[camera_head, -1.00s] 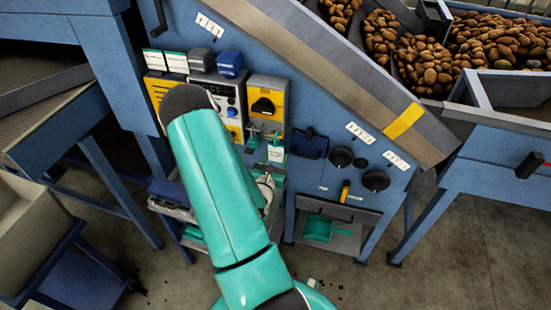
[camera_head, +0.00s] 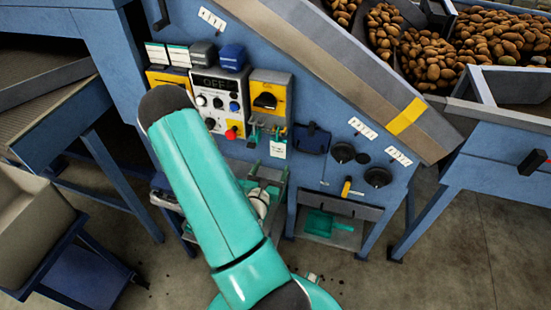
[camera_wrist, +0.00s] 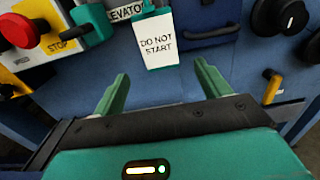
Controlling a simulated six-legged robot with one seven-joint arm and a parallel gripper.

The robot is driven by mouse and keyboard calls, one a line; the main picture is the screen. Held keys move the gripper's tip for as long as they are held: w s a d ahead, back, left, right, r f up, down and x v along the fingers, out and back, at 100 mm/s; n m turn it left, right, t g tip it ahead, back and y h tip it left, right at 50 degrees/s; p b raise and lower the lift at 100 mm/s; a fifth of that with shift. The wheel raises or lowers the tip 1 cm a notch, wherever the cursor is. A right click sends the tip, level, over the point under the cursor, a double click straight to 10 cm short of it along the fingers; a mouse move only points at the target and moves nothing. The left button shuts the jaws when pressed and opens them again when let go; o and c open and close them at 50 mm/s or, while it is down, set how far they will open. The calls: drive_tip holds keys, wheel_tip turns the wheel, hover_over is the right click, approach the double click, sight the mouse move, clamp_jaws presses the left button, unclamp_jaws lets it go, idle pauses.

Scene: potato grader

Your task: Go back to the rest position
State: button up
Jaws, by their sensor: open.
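My gripper (camera_wrist: 162,86) is open and empty in the wrist view, its two green fingers spread wide in front of the blue machine panel. A white "DO NOT START" tag (camera_wrist: 158,45) hangs just beyond and above the gap between the fingers; it appears apart from them. It also shows in the head view (camera_head: 277,148), below a yellow switch box (camera_head: 266,98).
A control box (camera_head: 217,92) reading "OFF" has a red button (camera_head: 231,133). The red button also shows in the wrist view (camera_wrist: 17,30). Black knobs (camera_head: 343,153) sit to the right. A beige bin (camera_head: 30,225) stands at left. Potatoes (camera_head: 430,60) lie at upper right.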

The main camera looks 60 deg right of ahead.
drive_tip(key=s+a, duration=0.1)
drive_tip(key=a, duration=0.5)
drive_tip(key=shift+a, duration=0.1)
drive_tip(key=a+r+m+g+y, duration=0.2)
drive_tip(key=a+r+m+g, duration=0.1)
drive_tip(key=r+m+g, duration=0.3)
drive_tip(key=a+r+m+g+y, duration=0.1)
drive_tip(key=a+r+m+g, duration=0.1)
drive_tip(key=r+m+g, duration=0.4)
drive_tip(key=w+a+r+m+t+y, duration=0.2)
drive_tip(key=a+r+t+y, duration=0.3)
drive_tip(key=a, duration=0.5)
drive_tip(key=w+a+r+m+t+y, duration=0.2)
drive_tip(key=a+r+t+y, duration=0.3)
drive_tip(key=a, duration=0.5)
drive_tip(key=w+a+r+m+t+y, duration=0.2)
drive_tip(key=a+r+m+t+y, duration=0.1)
drive_tip(key=a+r, duration=0.4)
drive_tip(key=a+t+y, duration=0.1)
drive_tip(key=a, duration=0.2)
drive_tip(key=shift+r+m+t+y, duration=0.3)
drive_tip(key=shift+m+t+y, duration=0.1)
